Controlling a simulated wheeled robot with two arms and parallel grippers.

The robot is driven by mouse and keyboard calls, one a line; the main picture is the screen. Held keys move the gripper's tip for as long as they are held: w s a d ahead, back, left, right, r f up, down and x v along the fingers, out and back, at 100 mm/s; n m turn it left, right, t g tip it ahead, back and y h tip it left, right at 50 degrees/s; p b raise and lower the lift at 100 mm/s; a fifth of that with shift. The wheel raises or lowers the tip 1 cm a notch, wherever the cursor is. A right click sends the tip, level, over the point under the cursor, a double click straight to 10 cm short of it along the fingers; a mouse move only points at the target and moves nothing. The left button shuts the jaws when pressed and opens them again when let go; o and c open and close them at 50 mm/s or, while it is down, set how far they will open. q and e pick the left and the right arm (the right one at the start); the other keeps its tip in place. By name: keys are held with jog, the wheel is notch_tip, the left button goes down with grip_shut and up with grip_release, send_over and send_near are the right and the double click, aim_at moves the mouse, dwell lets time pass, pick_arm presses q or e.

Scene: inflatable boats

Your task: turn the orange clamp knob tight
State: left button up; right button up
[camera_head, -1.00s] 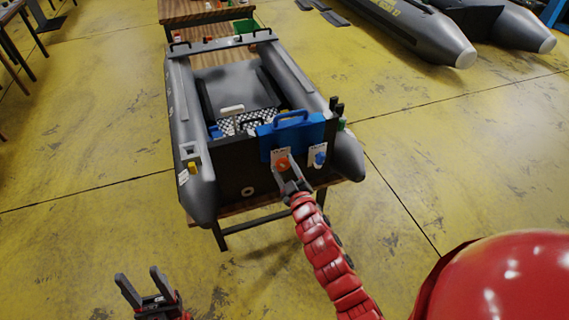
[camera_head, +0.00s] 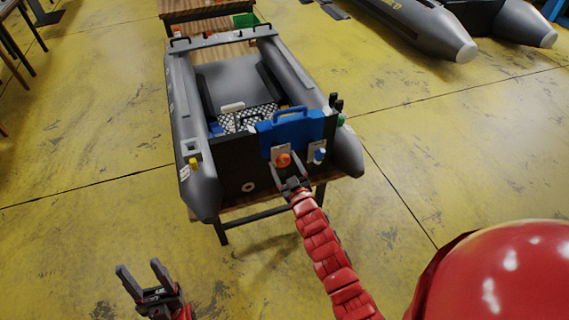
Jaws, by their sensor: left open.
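The orange clamp knob (camera_head: 283,160) sits on a pale plate on the front of the blue clamp block (camera_head: 290,134), at the boat's black end board. My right gripper (camera_head: 287,165) is at the orange knob, its fingers spread apart with one to each side of it. I cannot tell whether either finger touches the knob. My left gripper (camera_head: 139,266) is open and empty, low at the left, well away from the boat.
A blue knob (camera_head: 319,156) sits just right of the orange one. The grey inflatable boat (camera_head: 203,195) rests on a wooden table (camera_head: 240,208). A yellow part (camera_head: 194,164) is on its left tube. The yellow floor in front is clear.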

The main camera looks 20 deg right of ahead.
jog(key=s, duration=0.8)
jog(key=shift+d, duration=0.15)
jog(key=shift+r, duration=0.1)
dwell(0.4)
